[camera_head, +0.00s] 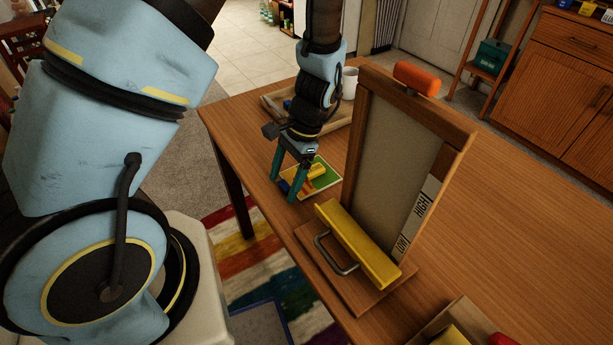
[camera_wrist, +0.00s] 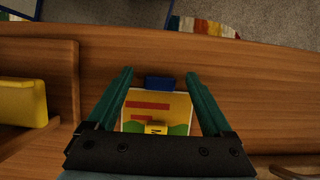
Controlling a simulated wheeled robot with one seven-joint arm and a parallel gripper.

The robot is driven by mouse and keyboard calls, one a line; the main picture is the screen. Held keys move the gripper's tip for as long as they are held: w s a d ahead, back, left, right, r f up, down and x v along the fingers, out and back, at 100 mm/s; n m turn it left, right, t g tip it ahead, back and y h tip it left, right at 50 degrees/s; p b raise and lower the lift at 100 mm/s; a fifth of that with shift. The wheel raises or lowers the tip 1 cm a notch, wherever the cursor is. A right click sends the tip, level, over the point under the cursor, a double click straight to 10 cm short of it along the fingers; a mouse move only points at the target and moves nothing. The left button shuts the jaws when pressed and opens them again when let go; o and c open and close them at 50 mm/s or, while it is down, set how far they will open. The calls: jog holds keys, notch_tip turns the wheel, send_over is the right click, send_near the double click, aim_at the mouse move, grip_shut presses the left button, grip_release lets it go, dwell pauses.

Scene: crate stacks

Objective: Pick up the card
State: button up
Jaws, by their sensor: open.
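The card (camera_head: 325,176) lies on the wooden table, with a green and yellow face partly hidden by my gripper. It also shows in the wrist view (camera_wrist: 140,104), with red bars, a pale edge and a green lower part. A small yellow block (camera_wrist: 156,128) and a blue block (camera_wrist: 160,83) appear at its near and far edges. My gripper (camera_head: 284,188) points down at the card. Its two green fingers are spread on either side of the card in the wrist view (camera_wrist: 158,78), with nothing gripped. I cannot tell whether the fingertips touch the table.
A wooden stand (camera_head: 460,137) with a grey panel, HIGH/LOW label and yellow bar (camera_head: 358,245) with a metal handle rises just right of the card. A tray (camera_head: 340,121) and white mug (camera_head: 349,82) stand behind.

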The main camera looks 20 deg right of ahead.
jog(key=shift+c, duration=0.2)
grip_shut()
dwell(0.4)
jog(key=shift+r, duration=0.1)
